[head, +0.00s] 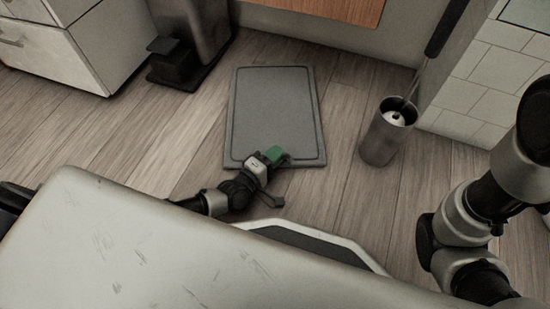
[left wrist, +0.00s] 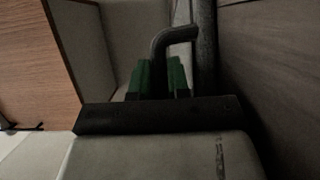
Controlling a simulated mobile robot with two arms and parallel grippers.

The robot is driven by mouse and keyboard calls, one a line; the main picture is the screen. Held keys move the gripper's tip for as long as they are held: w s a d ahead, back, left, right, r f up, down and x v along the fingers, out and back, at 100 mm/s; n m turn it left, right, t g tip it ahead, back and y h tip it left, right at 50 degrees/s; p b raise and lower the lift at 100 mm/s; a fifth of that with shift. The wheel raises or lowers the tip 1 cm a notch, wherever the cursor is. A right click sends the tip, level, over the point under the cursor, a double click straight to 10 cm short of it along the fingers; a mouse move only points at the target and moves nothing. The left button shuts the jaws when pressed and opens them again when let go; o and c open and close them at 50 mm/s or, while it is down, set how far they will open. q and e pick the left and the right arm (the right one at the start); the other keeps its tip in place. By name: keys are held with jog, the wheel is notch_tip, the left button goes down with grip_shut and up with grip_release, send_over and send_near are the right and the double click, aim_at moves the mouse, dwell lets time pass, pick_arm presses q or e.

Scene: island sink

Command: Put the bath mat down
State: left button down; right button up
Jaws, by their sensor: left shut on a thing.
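The bath mat (head: 275,105) is a grey rectangle with a raised rim. In the head view it lies level at or close above the wooden floor; I cannot tell whether it touches everywhere. My left gripper (head: 277,157) is at the mat's near edge, its green fingers shut on it. In the left wrist view the green fingers of the left gripper (left wrist: 161,78) stand close together, with a dark bent edge (left wrist: 175,38) between them that looks like the mat's rim. My right gripper is out of view; only links of the right arm show.
A metal bin (head: 195,40) with a black pedal stands at the back left, beside a white cabinet (head: 65,50). A metal canister (head: 388,133) holding a brush stands right of the mat, near a tiled side (head: 490,80). Bare floor lies left of the mat.

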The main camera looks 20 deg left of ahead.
pick_arm(q)
jog(key=shift+r, duration=0.15)
jog(key=shift+w, duration=0.1)
jog(key=c, duration=1.1)
grip_release()
jog(key=p+v, duration=0.5)
jog(key=v, duration=0.5)
jog(key=shift+s+a, duration=0.15)
jog(key=shift+s, duration=0.15)
jog(key=shift+p+v, duration=0.3)
jog(key=shift+v, duration=0.45)
